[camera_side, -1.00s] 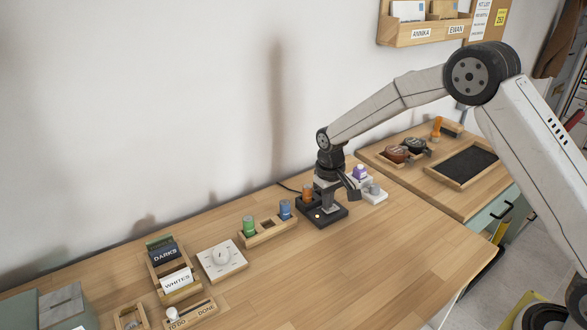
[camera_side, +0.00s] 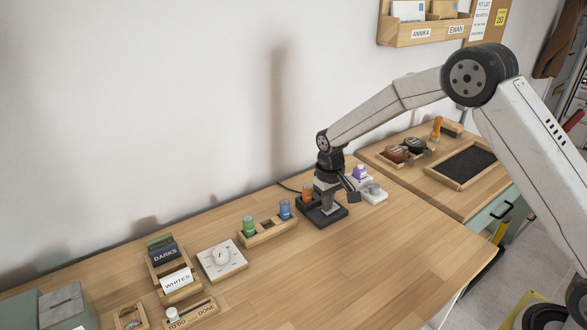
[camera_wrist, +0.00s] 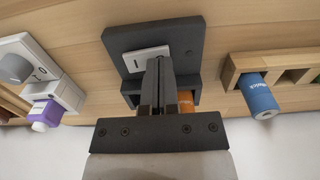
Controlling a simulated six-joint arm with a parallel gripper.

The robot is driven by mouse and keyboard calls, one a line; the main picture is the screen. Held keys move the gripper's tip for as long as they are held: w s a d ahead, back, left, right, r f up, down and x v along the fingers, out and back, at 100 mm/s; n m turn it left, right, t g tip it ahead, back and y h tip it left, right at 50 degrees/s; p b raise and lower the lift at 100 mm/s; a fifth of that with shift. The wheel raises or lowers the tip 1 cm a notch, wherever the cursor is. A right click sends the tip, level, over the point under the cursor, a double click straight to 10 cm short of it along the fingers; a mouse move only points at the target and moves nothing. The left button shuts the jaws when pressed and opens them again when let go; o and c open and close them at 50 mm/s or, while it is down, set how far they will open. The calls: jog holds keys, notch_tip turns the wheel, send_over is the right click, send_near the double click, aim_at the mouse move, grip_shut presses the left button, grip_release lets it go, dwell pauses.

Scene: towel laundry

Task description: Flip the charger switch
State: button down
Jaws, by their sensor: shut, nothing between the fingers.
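The charger is a dark block (camera_side: 335,219) on the table; in the wrist view its flat plate (camera_wrist: 125,40) shows. An orange cylinder (camera_side: 307,191) stands in its back part, and a bit of it shows beside the fingers in the wrist view (camera_wrist: 187,104). A white switch panel (camera_wrist: 137,59) sits on the plate. My gripper (camera_side: 327,209) is shut and empty, pointing down. In the wrist view its fingertips (camera_wrist: 160,60) overlap the panel's edge and hide part of it; whether they touch is unclear. A small indicator spot (camera_wrist: 189,52) looks dark.
A holder (camera_side: 267,234) with green and blue cylinders stands left of the charger. A dial box (camera_side: 222,259) and labelled cards lie farther left. The front table area is clear.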

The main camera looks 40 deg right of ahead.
jog(key=shift+r, duration=3.35)
jog(key=shift+s+r, duration=0.1)
jog(key=shift+s, duration=0.1)
jog(key=s+d+t, duration=0.1)
jog(key=s+t, duration=0.1)
jog(key=s, duration=2.1)
jog(key=shift+s+d+t, duration=0.15)
jog(key=shift+d+t, duration=0.05)
jog(key=shift+t, duration=0.1)
